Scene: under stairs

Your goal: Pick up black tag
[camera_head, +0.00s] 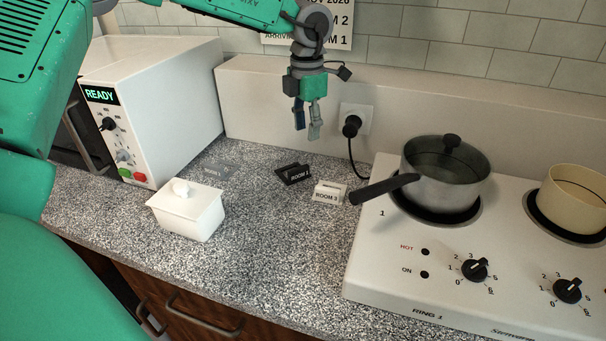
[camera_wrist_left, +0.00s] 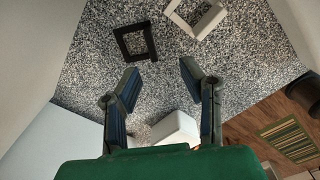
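In the left wrist view the black tag (camera_wrist_left: 151,42) shows as an open dark frame beyond the fingertips. My right gripper is in neither view.
A white lidded dish (camera_head: 187,213) is front left. The microwave (camera_head: 160,100) and the hob with a pot (camera_head: 447,178) flank the counter.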

